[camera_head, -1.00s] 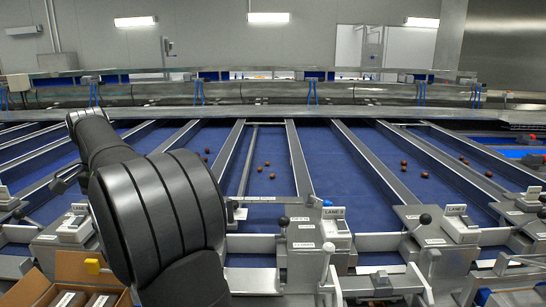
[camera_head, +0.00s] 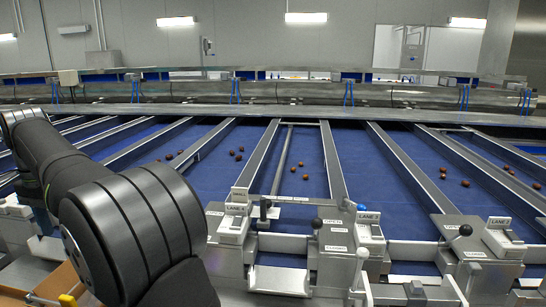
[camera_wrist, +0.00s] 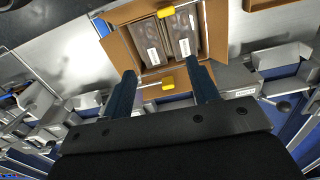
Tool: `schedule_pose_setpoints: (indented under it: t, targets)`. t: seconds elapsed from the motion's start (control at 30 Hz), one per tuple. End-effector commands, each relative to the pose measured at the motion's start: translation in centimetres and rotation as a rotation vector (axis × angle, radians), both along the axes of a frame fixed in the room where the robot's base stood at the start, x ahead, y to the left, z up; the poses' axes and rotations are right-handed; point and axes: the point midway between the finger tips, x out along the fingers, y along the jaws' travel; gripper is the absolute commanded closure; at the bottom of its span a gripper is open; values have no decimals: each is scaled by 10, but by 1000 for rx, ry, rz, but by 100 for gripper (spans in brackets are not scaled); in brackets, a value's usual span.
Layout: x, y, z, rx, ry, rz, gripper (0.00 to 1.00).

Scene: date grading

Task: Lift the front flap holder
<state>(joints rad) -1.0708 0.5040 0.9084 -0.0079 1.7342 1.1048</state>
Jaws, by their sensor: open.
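An open cardboard box (camera_wrist: 120,50) has two yellow clips on its flaps, which look like the flap holders. One yellow clip (camera_wrist: 166,12) is on the upper flap in the wrist view. The other yellow clip (camera_wrist: 168,83) is on the lower flap; I cannot tell which is the front one. My gripper (camera_wrist: 162,70) is open and empty, its dark fingers on either side of the lower clip in the picture, with no contact visible. In the head view one yellow clip (camera_head: 67,300) shows at the lower left edge; my gripper is out of that view.
Dark packs (camera_wrist: 150,38) with white labels fill the box. Steel surface (camera_wrist: 70,60) lies left of it. Lane blocks with levers (camera_head: 368,232) line the front of the blue belts (camera_head: 310,165), which carry scattered dates (camera_head: 305,177).

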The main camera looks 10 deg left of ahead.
Motion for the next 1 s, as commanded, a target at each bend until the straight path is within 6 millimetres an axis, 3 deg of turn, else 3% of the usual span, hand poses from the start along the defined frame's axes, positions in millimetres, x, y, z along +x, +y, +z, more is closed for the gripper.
schedule_pose_setpoints:
  t: [0.13, 0.2, 1.0]
  targets:
    - [-26, 18, 2, 7, 3, 34, 45]
    - [-32, 21, -12, 6, 6, 39, 45]
    - [-30, 19, -174, 4, 7, 36, 45]
